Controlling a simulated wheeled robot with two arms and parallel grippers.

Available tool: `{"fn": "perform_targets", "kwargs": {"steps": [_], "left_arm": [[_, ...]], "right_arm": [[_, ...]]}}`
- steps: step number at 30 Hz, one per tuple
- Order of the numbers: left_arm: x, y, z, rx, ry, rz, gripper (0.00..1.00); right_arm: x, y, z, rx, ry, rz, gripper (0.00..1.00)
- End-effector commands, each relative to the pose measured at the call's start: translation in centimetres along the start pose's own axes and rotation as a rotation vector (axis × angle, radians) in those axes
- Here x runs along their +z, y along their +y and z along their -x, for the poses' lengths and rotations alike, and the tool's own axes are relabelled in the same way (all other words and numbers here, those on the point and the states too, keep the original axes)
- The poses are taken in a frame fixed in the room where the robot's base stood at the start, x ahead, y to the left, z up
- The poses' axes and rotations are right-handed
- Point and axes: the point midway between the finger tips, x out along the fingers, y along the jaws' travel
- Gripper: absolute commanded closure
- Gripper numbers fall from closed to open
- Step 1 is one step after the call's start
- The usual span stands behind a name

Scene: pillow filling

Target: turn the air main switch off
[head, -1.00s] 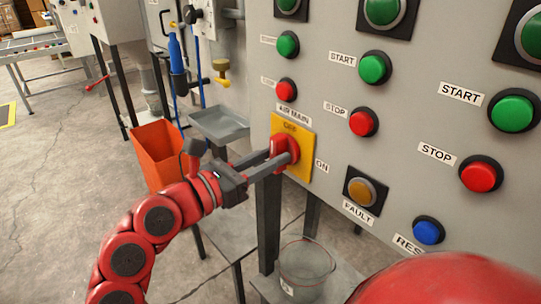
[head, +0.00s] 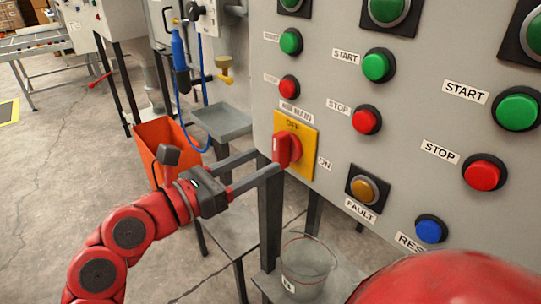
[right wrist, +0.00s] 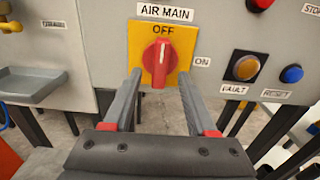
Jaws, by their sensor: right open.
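The AIR MAIN switch has a red knob (head: 287,150) on a yellow plate (head: 308,166), marked OFF at the top and ON at the right side. In the right wrist view, the red knob (right wrist: 160,64) stands upright and its white line points up to OFF. My right gripper (head: 265,162) is open and empty, with its fingertips just short of the knob and apart from it. In the right wrist view, its two fingers (right wrist: 160,78) lie to the left and right, below the knob. My left gripper is not in view.
The grey panel (head: 330,90) carries several green START and red STOP buttons, an amber FAULT lamp (head: 363,189) and a blue button (head: 429,231). A clear bucket (head: 308,265) stands below the panel. An orange bin (head: 160,135) and a grey tray (head: 222,122) are behind my right arm.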

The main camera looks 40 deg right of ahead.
Motion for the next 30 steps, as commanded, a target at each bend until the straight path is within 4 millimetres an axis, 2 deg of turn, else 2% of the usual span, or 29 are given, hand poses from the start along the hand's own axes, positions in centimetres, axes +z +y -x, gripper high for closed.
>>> {"fn": "perform_targets", "kwargs": {"steps": [3, 9, 15, 21, 30], "left_arm": [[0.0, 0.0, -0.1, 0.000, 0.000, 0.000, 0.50], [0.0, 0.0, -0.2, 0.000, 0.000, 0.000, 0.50], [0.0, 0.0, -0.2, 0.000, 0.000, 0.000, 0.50], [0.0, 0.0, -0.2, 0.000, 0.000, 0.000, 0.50], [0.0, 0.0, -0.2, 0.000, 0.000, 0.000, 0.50]], "right_arm": [[0.2, 0.1, 3.4, 0.007, -0.007, 0.000, 0.43], [0.2, 0.1, 8.6, 0.005, -0.006, 0.000, 0.43], [0.1, 0.0, 11.9, 0.002, -0.003, -0.001, 0.43], [0.0, 0.0, 13.1, 0.000, -0.001, -0.001, 0.43], [0.0, 0.0, 13.2, -0.001, 0.000, 0.000, 0.43]]}}
